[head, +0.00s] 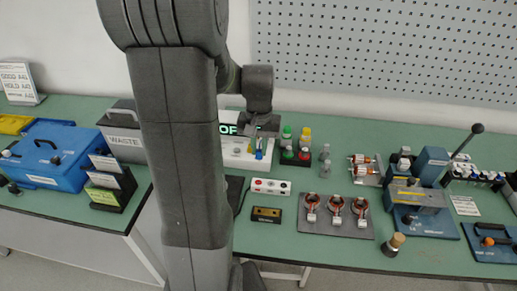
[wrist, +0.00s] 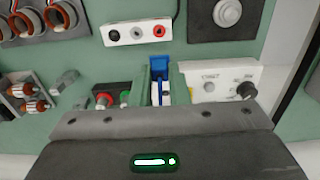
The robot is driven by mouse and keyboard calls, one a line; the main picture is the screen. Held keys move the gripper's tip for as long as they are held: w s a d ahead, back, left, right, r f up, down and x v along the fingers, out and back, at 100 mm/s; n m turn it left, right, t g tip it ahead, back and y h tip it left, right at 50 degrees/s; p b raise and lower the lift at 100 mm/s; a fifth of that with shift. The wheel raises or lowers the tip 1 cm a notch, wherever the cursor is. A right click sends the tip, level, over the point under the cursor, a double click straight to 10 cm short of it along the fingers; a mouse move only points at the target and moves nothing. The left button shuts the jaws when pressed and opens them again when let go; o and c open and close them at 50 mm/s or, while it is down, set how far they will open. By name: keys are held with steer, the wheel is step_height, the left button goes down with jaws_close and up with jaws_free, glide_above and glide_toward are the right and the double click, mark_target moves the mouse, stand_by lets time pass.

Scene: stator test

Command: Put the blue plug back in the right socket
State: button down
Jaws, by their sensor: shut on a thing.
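The blue plug (wrist: 160,66) is held between the fingers of my gripper (wrist: 160,84) in the wrist view. In the head view the blue plug (head: 259,154) shows just below my gripper (head: 260,138), at the white tester (head: 233,160). The tester panel (wrist: 215,76) with its knob also shows in the wrist view. My gripper is shut on the plug. The plug's lower end and any socket under it are hidden, so I cannot tell whether it is seated.
A white strip with several round holes (head: 271,186) lies in front of the tester, and it also shows in the wrist view (wrist: 137,32). Red and green plugs (head: 304,154) stand to the right. A tray of copper-wound stators (head: 336,229) lies front right.

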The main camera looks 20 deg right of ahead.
steer(key=w+d+p, duration=0.3)
steer(key=w+d, duration=0.2)
steer(key=w, duration=0.4)
steer(key=shift+w+d, duration=0.35)
steer(key=shift+f, duration=0.15)
steer(key=shift+f+b, duration=1.9)
steer(key=shift+f, duration=1)
steer(key=shift+f+b, duration=0.65)
steer(key=shift+f, duration=0.5)
steer(key=c, duration=1.3)
jaws_free()
steer(key=shift+r, duration=0.1)
